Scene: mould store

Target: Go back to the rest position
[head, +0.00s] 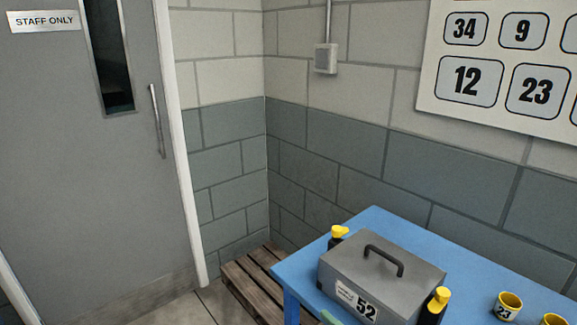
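Neither of my grippers shows in the head view, so I cannot see whether they are open or hold anything. A grey box (372,272) with a dark top handle and a label reading 52 stands on a blue table (378,220) at the lower right. A dark bottle with a yellow cap (338,233) stands at the box's back left.
A yellow cup (507,305) marked 23 and part of a second cup (554,319) are at the right. A wooden pallet (256,288) lies in the corner. A grey STAFF ONLY door (80,170) is at the left. A number board (505,62) hangs at the upper right.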

